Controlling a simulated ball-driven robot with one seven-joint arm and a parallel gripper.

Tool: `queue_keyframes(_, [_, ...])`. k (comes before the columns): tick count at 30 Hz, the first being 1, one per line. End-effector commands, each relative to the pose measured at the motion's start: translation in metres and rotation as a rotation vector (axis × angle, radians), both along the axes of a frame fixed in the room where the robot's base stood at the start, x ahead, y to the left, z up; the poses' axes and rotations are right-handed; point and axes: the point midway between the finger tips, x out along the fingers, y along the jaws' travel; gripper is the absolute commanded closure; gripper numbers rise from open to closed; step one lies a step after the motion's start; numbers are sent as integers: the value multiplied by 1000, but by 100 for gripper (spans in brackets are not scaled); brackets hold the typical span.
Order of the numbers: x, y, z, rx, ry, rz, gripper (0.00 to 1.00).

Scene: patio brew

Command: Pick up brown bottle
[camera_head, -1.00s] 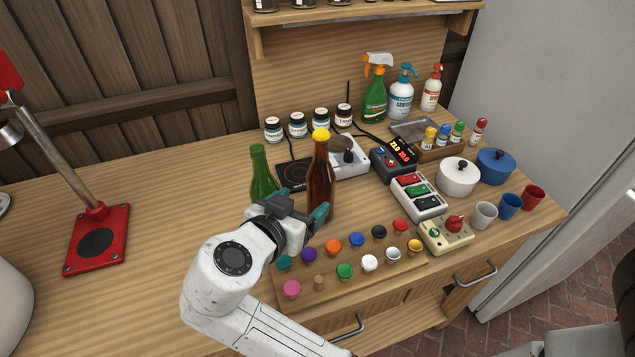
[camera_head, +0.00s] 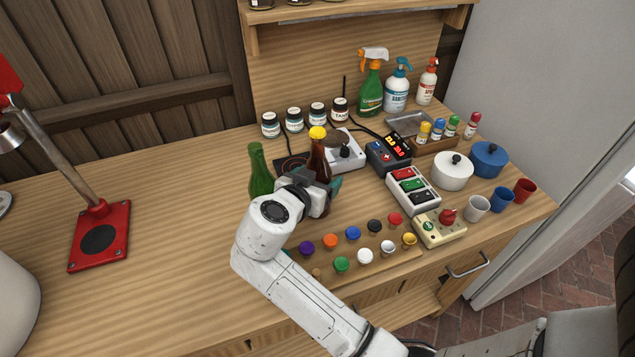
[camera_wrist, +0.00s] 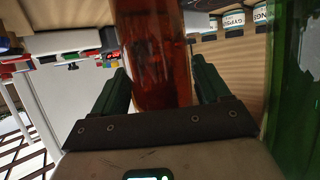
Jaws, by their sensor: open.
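The brown bottle (camera_head: 319,158) has a yellow cap and stands upright on the wooden workbench in the head view. Its lower part is partly hidden by my gripper (camera_head: 318,188). In the wrist view the brown bottle (camera_wrist: 153,55) rises between the two dark green fingers of my gripper (camera_wrist: 160,80). The gripper is open, with a finger on each side of the bottle. I cannot tell whether either finger touches it.
A green bottle (camera_head: 260,172) stands close on the left of the brown one; it also fills the right edge of the wrist view (camera_wrist: 292,100). A board with coloured caps (camera_head: 352,233) lies in front. A black hotplate (camera_head: 290,165) and a switch box (camera_head: 412,190) are nearby.

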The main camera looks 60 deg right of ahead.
Motion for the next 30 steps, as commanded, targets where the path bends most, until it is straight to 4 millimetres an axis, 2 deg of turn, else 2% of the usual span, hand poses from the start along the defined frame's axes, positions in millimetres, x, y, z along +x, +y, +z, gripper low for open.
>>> queue_keyframes(4, [0,0,0,0,0,0,26])
queue_keyframes(23, [0,0,0,0,0,0,87])
queue_keyframes(30, [0,0,2,-2,-3,0,88])
